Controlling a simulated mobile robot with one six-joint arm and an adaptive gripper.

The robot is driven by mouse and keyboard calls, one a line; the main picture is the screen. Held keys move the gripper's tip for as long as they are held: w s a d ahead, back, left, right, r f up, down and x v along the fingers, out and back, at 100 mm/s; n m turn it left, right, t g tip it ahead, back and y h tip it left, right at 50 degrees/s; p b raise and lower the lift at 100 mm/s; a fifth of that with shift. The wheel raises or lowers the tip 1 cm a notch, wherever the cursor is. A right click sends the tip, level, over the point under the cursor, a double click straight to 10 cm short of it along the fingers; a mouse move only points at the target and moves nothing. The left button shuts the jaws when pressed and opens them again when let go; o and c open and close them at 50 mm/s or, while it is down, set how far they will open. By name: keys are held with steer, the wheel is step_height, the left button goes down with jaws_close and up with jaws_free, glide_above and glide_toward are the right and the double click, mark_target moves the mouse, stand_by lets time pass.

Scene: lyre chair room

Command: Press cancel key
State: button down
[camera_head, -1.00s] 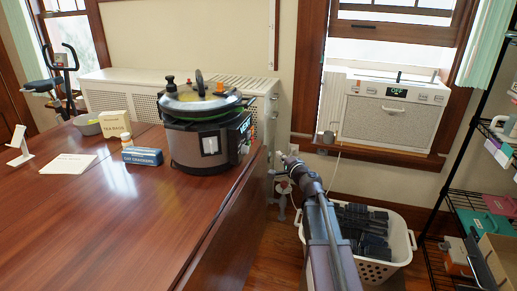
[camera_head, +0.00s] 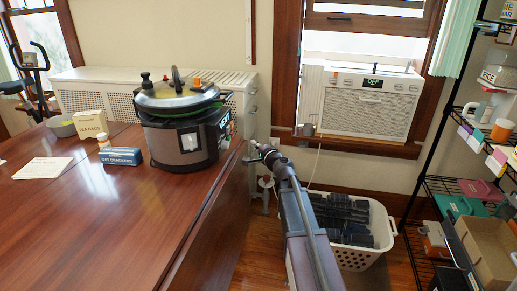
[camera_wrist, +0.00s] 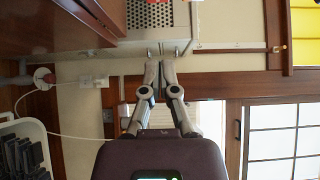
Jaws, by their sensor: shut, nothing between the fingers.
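A silver and black pressure cooker (camera_head: 178,142) stands on the wooden table (camera_head: 95,225), near its right edge, with its lid on. Its control panel (camera_head: 221,130) faces right, with a lit display and small coloured buttons seen at a steep slant. I cannot make out a cancel key. My gripper (camera_head: 256,148) is to the right of the cooker, past the table edge and apart from the panel. In the wrist view my gripper (camera_wrist: 160,64) is shut and empty, with its fingertips together. The cooker does not show in the wrist view.
A window air conditioner (camera_head: 367,102) with a lit display sits in the window. A white basket (camera_head: 362,257) of dark items stands on the floor right of my arm. A wire shelf (camera_head: 432,182) stands far right. A white cabinet (camera_head: 88,87) is behind the table.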

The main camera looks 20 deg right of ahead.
mark_target(232, 136)
steer(key=w+a, duration=0.5)
steer(key=w, duration=0.2)
steer(key=shift+w, duration=0.15)
stand_by(0.3)
